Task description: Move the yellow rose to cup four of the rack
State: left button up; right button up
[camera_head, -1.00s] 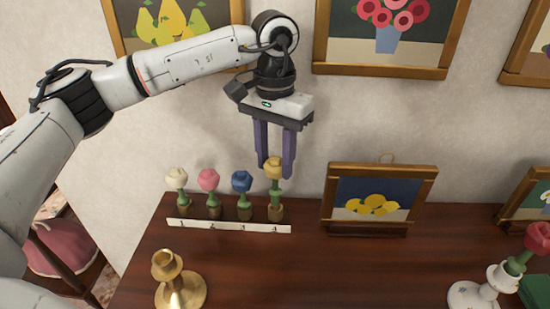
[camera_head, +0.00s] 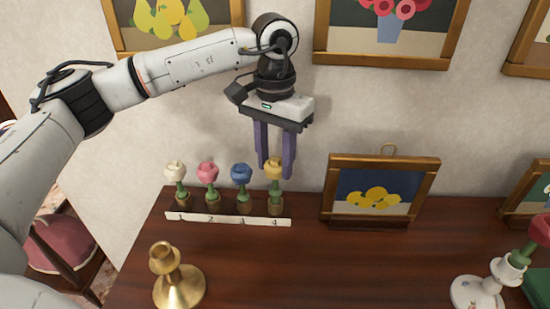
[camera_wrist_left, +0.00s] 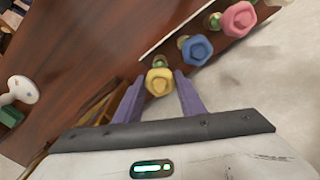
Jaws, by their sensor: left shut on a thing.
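The yellow rose (camera_head: 273,166) stands upright above the fourth cup (camera_head: 275,204) of the rack (camera_head: 228,219), its green stem going down to that cup. Whether the stem is fully seated I cannot tell. My left gripper (camera_head: 275,174) points down with its purple fingers either side of the yellow bloom, shut on it. In the left wrist view the yellow rose (camera_wrist_left: 159,82) sits between the fingertips. The white (camera_head: 175,170), pink (camera_head: 208,172) and blue (camera_head: 241,173) roses stand in cups one, two and three. My right gripper is not in view.
A brass candlestick (camera_head: 178,286) stands in front of the rack. A framed lemon picture (camera_head: 381,192) stands to its right. A white vase (camera_head: 482,288) with a red rose (camera_head: 539,229) is at the far right. The middle of the tabletop is clear.

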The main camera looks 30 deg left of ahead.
pick_arm(q)
jog(key=shift+f+b, duration=0.5)
jog(key=shift+f, duration=0.4)
jog(key=o, duration=1)
jog(key=shift+c, duration=0.2)
notch_tip(320, 180, up, 10)
jog(key=shift+r, duration=0.2)
